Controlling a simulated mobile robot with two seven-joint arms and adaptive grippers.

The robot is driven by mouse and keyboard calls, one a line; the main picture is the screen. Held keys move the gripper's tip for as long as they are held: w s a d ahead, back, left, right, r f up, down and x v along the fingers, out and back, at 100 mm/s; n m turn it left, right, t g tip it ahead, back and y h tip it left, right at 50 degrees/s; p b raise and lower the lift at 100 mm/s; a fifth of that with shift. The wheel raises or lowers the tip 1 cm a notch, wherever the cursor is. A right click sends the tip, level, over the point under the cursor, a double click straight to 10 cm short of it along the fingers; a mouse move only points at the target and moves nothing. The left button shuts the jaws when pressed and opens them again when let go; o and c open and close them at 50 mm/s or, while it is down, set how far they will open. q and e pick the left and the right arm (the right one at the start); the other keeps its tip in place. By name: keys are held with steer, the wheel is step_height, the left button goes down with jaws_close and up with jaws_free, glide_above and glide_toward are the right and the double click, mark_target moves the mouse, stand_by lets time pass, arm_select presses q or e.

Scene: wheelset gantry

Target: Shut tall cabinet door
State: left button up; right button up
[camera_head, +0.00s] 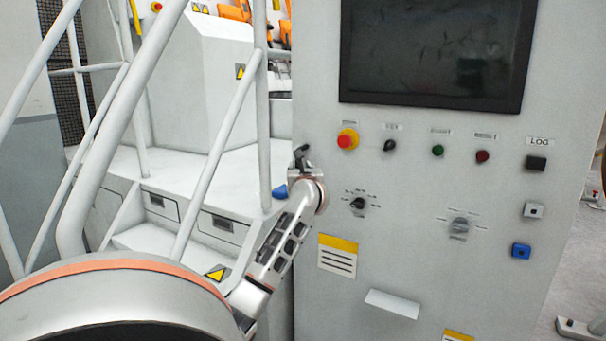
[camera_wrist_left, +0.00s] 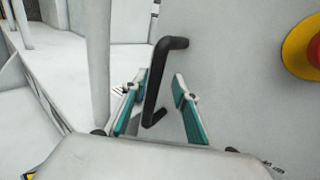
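The tall grey cabinet door (camera_head: 410,200) fills the right of the head view, carrying a dark screen and controls. In the left wrist view, a black bar handle (camera_wrist_left: 156,85) stands out from the door's pale face (camera_wrist_left: 225,70). My left gripper (camera_wrist_left: 158,92) is open, its two teal-padded fingers on either side of the handle's lower part. Gaps show between handle and pads, and I see no clear grip. In the head view my left gripper (camera_head: 301,163) is small and partly hidden at the door's left edge. My right gripper is out of view.
The door carries a red emergency button (camera_head: 347,139), a selector knob (camera_head: 358,203) and a small ledge (camera_head: 391,304). White railings (camera_head: 221,127) and steps (camera_head: 185,215) stand close on the left. Open floor (camera_head: 575,255) shows at the right.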

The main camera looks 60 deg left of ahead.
arm_select(q)
steer(key=v, duration=1.1)
